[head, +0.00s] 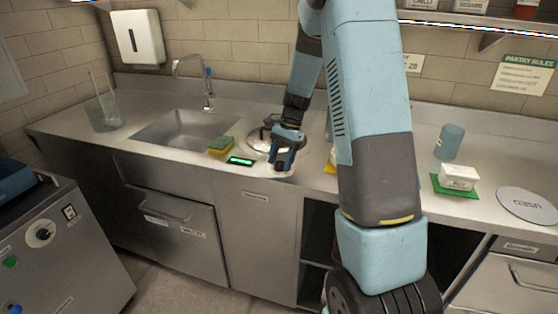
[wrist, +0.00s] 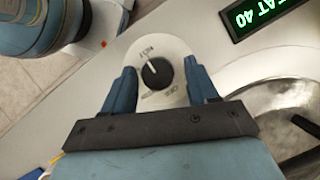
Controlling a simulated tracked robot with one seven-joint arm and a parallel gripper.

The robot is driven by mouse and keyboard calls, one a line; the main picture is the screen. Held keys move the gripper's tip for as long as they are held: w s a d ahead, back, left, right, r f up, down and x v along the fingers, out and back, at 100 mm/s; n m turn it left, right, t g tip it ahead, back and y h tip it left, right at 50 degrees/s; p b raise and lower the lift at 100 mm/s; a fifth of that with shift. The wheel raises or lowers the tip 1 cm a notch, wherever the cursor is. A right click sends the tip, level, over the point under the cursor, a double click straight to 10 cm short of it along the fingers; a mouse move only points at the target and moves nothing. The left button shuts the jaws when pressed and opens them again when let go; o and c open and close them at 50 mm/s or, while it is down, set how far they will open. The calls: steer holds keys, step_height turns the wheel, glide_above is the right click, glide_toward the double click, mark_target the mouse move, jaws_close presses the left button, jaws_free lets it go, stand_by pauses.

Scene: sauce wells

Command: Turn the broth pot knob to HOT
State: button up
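The black knob (wrist: 156,73) sits on a pale rounded dial plate (wrist: 172,47) in the wrist view. Its white pointer line aims toward the plate's upper-left lettering, which is too blurred to read surely. My gripper (wrist: 160,69) is open, with one blue finger on each side of the knob and a visible gap to both. I cannot tell how far the fingertips are above the plate. In the head view my gripper (head: 283,160) hangs over the counter's front edge and hides the knob.
A round metal pot well (wrist: 295,92) lies right of the dial. A yellow-green sponge (head: 221,145) and a sink (head: 187,128) are to the left. Another knob (head: 41,234) is on the left cabinet.

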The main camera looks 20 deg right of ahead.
steer(key=shift+o, duration=0.3)
steer(key=shift+d+r, duration=0.1)
steer(key=v, duration=1.3)
steer(key=shift+r, duration=0.25)
steer(key=shift+w, duration=0.1)
steer(key=s+a+r+n+t+h, duration=0.1)
steer(key=s+a+r+n+t, duration=0.1)
steer(key=s, duration=0.8)
steer(key=s+a+r+n+t+h, duration=0.1)
steer(key=s+r+n, duration=0.4)
steer(key=s, duration=0.6)
steer(key=s+a+r+n+t+h, duration=0.2)
steer(key=s+r+n+t, duration=0.2)
steer(key=s, duration=0.6)
steer(key=shift+s+a+n+t, duration=0.35)
steer(key=shift+a+n+t, duration=0.05)
